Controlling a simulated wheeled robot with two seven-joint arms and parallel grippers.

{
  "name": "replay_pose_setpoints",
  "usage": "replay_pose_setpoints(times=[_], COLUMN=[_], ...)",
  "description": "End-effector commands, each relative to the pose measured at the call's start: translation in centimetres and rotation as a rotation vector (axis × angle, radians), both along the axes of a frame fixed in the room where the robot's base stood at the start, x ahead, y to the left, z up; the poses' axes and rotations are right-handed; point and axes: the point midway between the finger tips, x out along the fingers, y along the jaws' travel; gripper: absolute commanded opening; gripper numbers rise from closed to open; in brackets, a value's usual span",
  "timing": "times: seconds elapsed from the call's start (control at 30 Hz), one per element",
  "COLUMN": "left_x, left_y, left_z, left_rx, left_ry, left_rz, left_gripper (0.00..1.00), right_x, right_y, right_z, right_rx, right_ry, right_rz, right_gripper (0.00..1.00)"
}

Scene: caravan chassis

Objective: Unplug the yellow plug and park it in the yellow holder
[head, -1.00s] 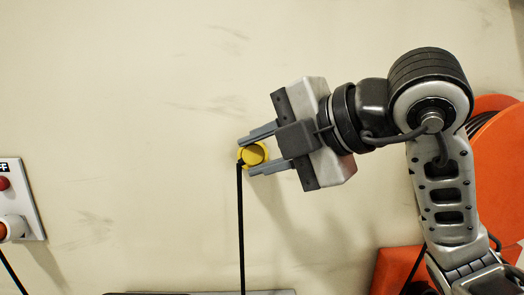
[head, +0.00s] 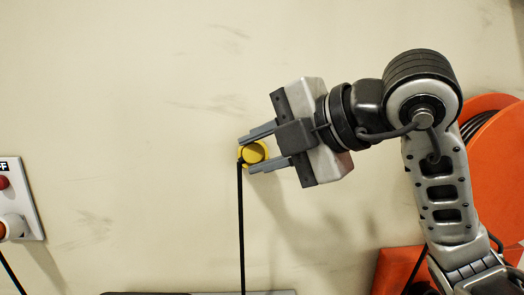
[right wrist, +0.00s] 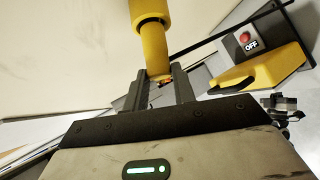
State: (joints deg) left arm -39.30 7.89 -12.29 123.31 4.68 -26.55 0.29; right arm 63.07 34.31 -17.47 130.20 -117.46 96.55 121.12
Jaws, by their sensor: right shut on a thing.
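The yellow plug (head: 254,153) is at the pale wall in the head view, with a black cable running straight down from it. My right gripper (head: 257,151) reaches in from the right and is shut on the plug, one finger above and one below. In the right wrist view the yellow body (right wrist: 155,50) rises from between the fingertips of the right gripper (right wrist: 162,82). What lies directly behind the plug is hidden, so I cannot tell whether it sits in a socket or a holder. My left gripper is not clearly in view.
A grey switch box (head: 27,200) with a red button and an OFF label is at the left edge. An orange cable reel (head: 495,170) stands at the right behind my arm. The wall between is bare.

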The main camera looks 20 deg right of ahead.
Motion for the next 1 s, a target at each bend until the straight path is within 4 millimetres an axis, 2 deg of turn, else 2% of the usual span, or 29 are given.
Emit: replay_pose_setpoints(times=[1.0], left_x=[0.0], left_y=[0.0], left_z=[-1.1], left_rx=[0.0], left_ry=[0.002], left_rz=[0.0], left_gripper=[0.0], right_x=[2.3], right_y=[-0.7], right_z=[-0.9], right_rx=[0.001], right_ry=[-0.001], right_rz=[-0.001], right_gripper=[0.02])
